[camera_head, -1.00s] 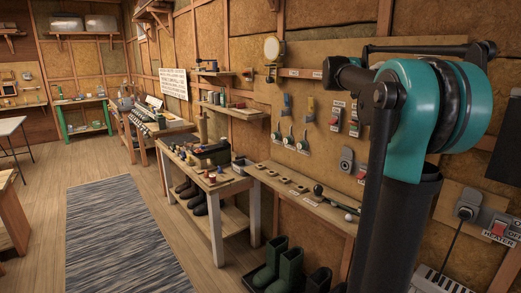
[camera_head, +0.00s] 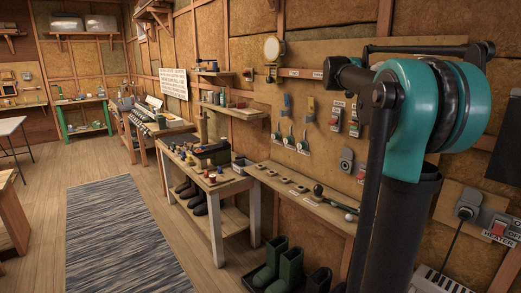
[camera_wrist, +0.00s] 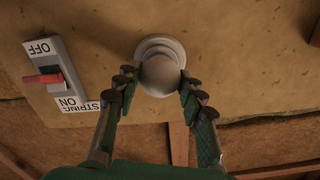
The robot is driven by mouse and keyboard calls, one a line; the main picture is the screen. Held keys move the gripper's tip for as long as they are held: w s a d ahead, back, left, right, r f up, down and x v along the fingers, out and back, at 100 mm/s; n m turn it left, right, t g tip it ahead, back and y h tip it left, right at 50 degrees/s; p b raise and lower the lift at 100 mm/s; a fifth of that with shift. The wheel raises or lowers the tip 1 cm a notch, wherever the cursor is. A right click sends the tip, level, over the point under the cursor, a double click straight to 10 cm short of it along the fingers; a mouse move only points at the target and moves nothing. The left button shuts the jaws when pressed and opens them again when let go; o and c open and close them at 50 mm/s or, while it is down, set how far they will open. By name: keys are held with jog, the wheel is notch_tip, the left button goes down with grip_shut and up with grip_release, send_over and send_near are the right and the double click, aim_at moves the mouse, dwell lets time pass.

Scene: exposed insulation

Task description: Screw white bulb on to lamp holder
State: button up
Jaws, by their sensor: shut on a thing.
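In the wrist view, my gripper (camera_wrist: 159,78) has its two green-and-dark fingers on either side of a round white bulb (camera_wrist: 160,76), shut on it. Directly behind the bulb is a pale, round, stepped lamp holder (camera_wrist: 158,47) on the tan wall panel. The bulb overlaps the holder's middle, so I cannot tell whether the threads are engaged. In the head view, my arm fills the right side and my gripper cannot be made out.
A red-levered switch (camera_wrist: 43,79) marked OFF and ON is left of the holder, with a label partly hidden by my finger. In the head view, a narrow shelf (camera_head: 318,211) with small items runs along the wall. Floor around the striped rug (camera_head: 115,240) is clear.

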jog(key=shift+m, duration=1.2)
jog(key=o, duration=0.8)
jog(key=v, duration=1.2)
